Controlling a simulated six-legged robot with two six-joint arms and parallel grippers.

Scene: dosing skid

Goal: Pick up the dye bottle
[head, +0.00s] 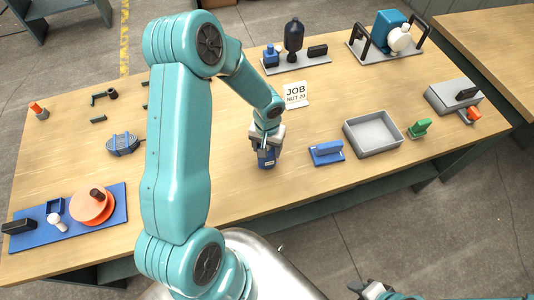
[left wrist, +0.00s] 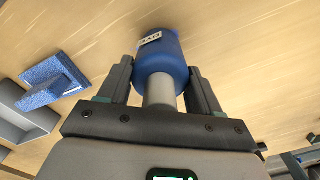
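The dye bottle appears to be the small blue bottle with a white label (head: 266,161), on or just above the table at the front middle. In the left wrist view its blue body (left wrist: 163,52) and grey neck lie between the two fingers. My left gripper (head: 267,150) reaches down over it from above and hides its top in the head view. The fingers (left wrist: 162,76) stand close on both sides of the bottle; I cannot tell whether they press on it. My right gripper (head: 380,291) is only partly seen at the bottom edge, away from the table.
A blue block with a handle (head: 326,152) and a grey tray (head: 373,135) stand right of the bottle. A blue board (head: 115,211) holds parts at left. The wood between is clear.

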